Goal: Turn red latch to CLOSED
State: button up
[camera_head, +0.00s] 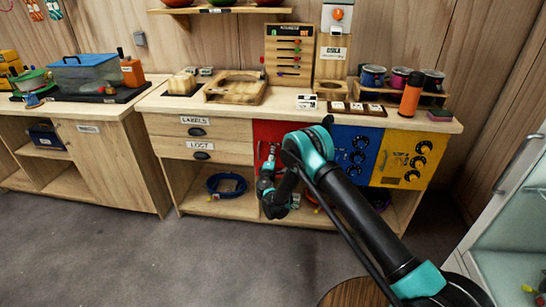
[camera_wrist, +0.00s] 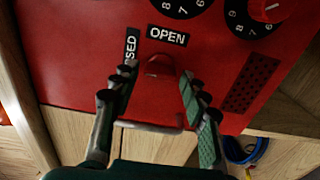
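The red latch (camera_wrist: 160,66) shows in the wrist view on a red panel (camera_wrist: 75,60). It sits just below the OPEN label (camera_wrist: 167,36). The CLOSED label (camera_wrist: 131,45) is upright to its left, and only "SED" is readable. My gripper (camera_wrist: 158,74) is open, with one finger on each side of the latch. I cannot tell whether either finger touches it. In the head view the red panel (camera_head: 268,130) is in the bench front, and my arm hides the latch.
Black numbered dials (camera_wrist: 182,5) sit above the latch, and a metal bar (camera_wrist: 150,128) crosses below it. A blue panel (camera_head: 357,150) and a yellow panel (camera_head: 408,160) lie to the right. Drawers (camera_head: 200,132) are on the left. Grey floor in front is clear.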

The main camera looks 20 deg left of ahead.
jog(key=shift+o, duration=0.2)
jog(key=v, duration=0.7)
jog(key=shift+s, duration=0.2)
dwell(0.3)
